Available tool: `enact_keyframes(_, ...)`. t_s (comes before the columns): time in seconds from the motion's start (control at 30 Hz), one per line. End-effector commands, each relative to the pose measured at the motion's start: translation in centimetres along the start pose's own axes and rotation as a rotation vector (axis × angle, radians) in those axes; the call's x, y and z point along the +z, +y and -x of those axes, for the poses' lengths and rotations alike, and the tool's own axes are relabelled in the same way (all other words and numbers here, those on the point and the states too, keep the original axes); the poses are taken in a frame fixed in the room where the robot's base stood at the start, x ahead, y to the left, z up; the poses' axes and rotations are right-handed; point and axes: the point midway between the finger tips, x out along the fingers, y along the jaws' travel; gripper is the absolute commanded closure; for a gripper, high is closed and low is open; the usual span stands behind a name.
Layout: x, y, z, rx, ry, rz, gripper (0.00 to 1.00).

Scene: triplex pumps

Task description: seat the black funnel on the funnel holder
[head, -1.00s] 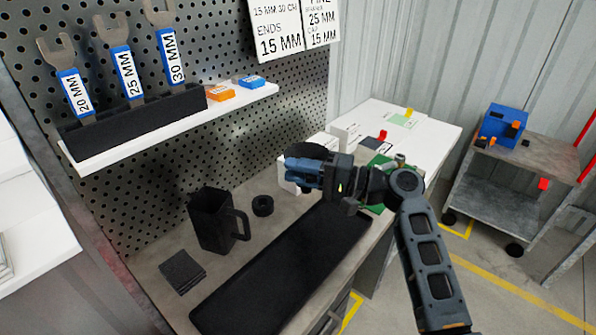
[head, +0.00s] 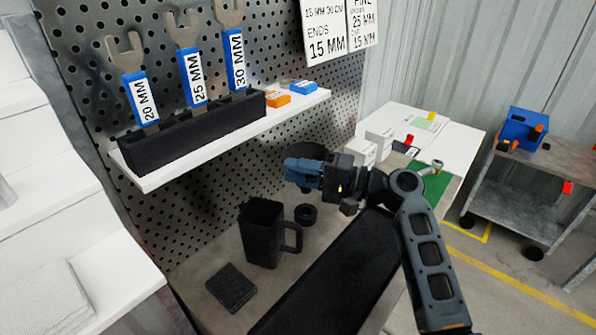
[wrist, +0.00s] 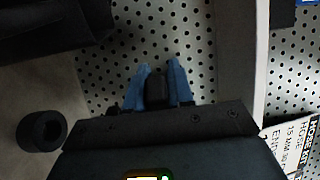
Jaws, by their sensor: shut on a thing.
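My gripper (head: 300,172) has blue fingers and is up above the bench, in front of the pegboard. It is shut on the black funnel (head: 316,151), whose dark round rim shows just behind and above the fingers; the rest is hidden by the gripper. In the wrist view a small black part (wrist: 157,88) sits between the two blue fingers. A short black ring (head: 305,214) stands on the bench below my gripper, apart from it; it also shows in the wrist view (wrist: 41,131). I cannot tell for certain which thing is the funnel holder.
A black jug (head: 264,240) with a handle and a dark square pad (head: 231,287) are on the bench left of the ring. A long black mat (head: 335,280) lies in front. A white shelf (head: 205,148) with wrenches juts out at upper left. White boxes (head: 378,143) stand behind right.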

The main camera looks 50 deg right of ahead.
Motion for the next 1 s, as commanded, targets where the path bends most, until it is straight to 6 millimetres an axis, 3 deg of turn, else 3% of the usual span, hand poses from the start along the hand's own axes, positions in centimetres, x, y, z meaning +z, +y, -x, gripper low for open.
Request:
enact_keyframes(0.6,0.2,5.0,0.0,0.000,-0.002,-0.001,1.00)
enact_keyframes(1.0,0.2,5.7,0.1,0.000,-0.001,0.000,1.00)
